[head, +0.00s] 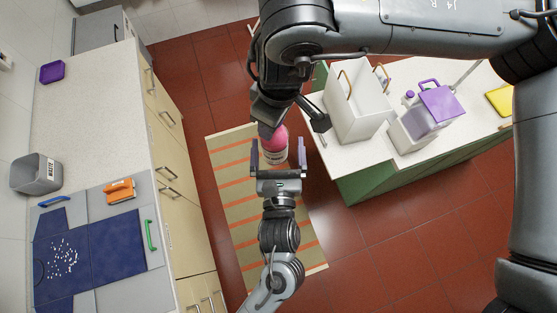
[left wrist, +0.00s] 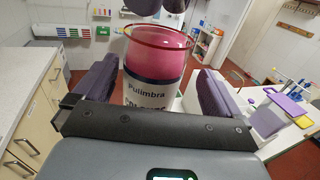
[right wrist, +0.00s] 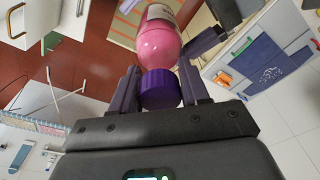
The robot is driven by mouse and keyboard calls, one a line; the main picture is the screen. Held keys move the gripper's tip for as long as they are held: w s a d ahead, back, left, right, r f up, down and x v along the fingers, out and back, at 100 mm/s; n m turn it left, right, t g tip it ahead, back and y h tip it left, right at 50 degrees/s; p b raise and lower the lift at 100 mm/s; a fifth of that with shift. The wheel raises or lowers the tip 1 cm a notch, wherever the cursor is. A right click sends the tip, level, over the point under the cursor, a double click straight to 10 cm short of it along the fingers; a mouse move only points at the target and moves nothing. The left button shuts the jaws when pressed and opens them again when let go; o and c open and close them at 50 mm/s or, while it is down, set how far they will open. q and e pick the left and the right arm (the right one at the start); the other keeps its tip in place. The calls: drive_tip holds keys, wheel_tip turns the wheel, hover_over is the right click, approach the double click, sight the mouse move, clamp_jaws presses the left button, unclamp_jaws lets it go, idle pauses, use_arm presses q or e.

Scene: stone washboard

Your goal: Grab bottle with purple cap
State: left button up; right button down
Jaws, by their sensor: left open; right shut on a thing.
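The bottle (head: 274,148) has a pink body and a white label reading "Pulimbra". It hangs in the air above the floor mat. In the right wrist view its purple cap (right wrist: 160,88) is between the fingers of my right gripper (right wrist: 159,74), which is shut on it. The cap is hidden by my right gripper in the head view. My left gripper (head: 278,146) is open, its fingers on either side of the bottle's lower end. In the left wrist view the label end of the bottle (left wrist: 155,75) stands between the spread fingers, with a gap on the right.
A counter (head: 88,125) on the left holds a grey bin (head: 36,174), an orange tool (head: 120,191) and a blue mat (head: 117,248). A counter on the right holds a white container (head: 357,107), a purple-and-white container (head: 415,122) and a yellow item (head: 500,99). A striped mat (head: 236,208) covers the floor between.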

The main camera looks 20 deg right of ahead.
use_arm(q)
drive_tip(key=shift+x, duration=2.2)
drive_tip(key=shift+s+d, duration=0.1)
drive_tip(key=shift+d, duration=0.05)
drive_tip(key=c, duration=1.4)
use_arm(e)
drive_tip(key=shift+a, duration=0.15)
use_arm(q)
drive_tip(key=shift+r, duration=0.15)
use_arm(e)
drive_tip(key=c, duration=0.8)
unclamp_jaws()
drive_tip(key=o, duration=0.3)
